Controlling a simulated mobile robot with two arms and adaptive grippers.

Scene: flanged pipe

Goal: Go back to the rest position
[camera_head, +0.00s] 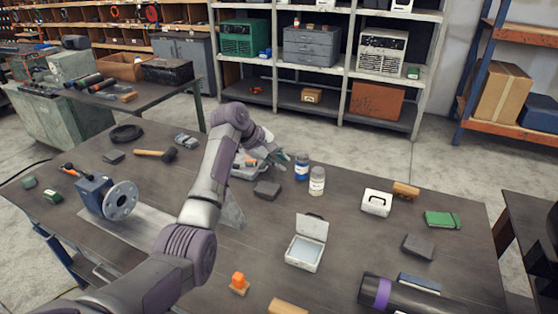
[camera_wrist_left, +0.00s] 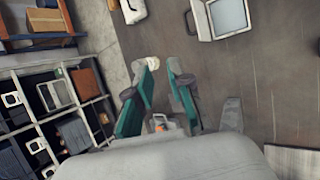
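My left arm reaches from the bottom left across the table in the head view. Its gripper (camera_head: 279,158) is over the far part of the table, near the blue-labelled jar (camera_head: 302,166) and a white-lidded jar (camera_head: 317,181). In the left wrist view the two green-padded fingers (camera_wrist_left: 160,84) are spread apart, with nothing held between them. A pale round lid (camera_wrist_left: 152,62) shows beyond the fingertips. A blue-grey fitting with a round flange (camera_head: 120,201) stands on the left of the table, apart from the gripper. My right gripper is not in view.
An open white case (camera_head: 304,252) stands mid-table; it also shows in the left wrist view (camera_wrist_left: 228,18). A hammer (camera_head: 156,154) lies far left. Shelves (camera_head: 335,71) stand behind the table.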

